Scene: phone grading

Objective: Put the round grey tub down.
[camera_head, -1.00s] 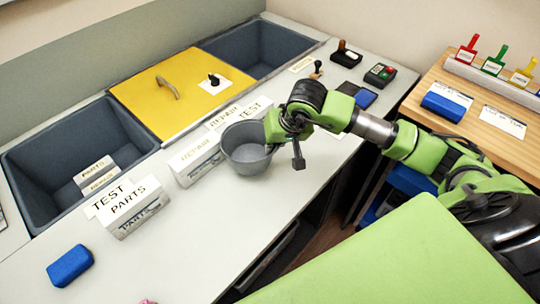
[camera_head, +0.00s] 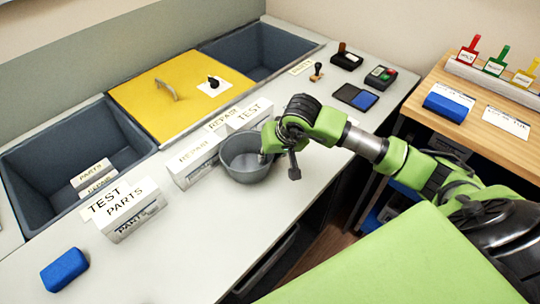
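The round grey tub (camera_head: 244,172) is upright at the counter's front part, right of the white REPAIR box (camera_head: 198,165). It is on or just above the counter; I cannot tell whether its base touches. My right gripper (camera_head: 268,152) is at the tub's right rim, with a fingertip showing just inside the wall. It appears shut on the rim, though the wrist partly hides the grip. A dark part of the gripper hangs outside the tub, apart from it. My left gripper is not in view.
A yellow lid (camera_head: 140,95) lies between two dark bins. A blue block (camera_head: 64,270) is at front left. Stamps and a dark-blue pad (camera_head: 355,97) are at back right.

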